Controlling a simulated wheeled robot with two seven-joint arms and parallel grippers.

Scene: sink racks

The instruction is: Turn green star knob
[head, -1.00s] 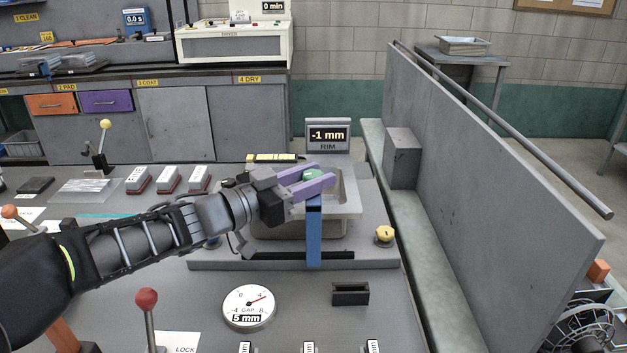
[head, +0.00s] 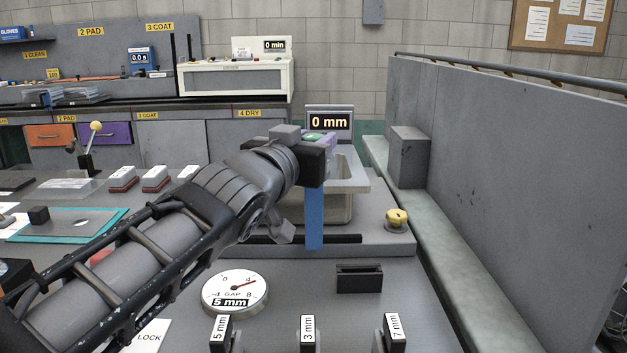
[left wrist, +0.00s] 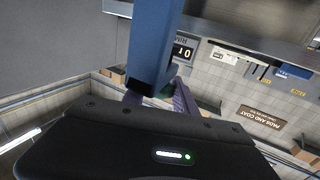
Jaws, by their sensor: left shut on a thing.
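The green star knob (head: 312,137) is almost wholly hidden; only a sliver of green shows at the top of the blue upright (head: 314,215) in the head view. My left gripper (head: 322,140) is shut on the knob, its purple fingers mostly behind its dark body. The rim display (head: 329,122) stands just behind the gripper and reads 0 mm. My right gripper is not in view.
A grey basin (head: 350,178) sits behind the blue upright. A yellow knob (head: 396,217) is to the right, and a gap dial (head: 235,291) reading 5 mm is in front. A tall grey panel (head: 500,170) bounds the right side. Labelled blocks stand along the front.

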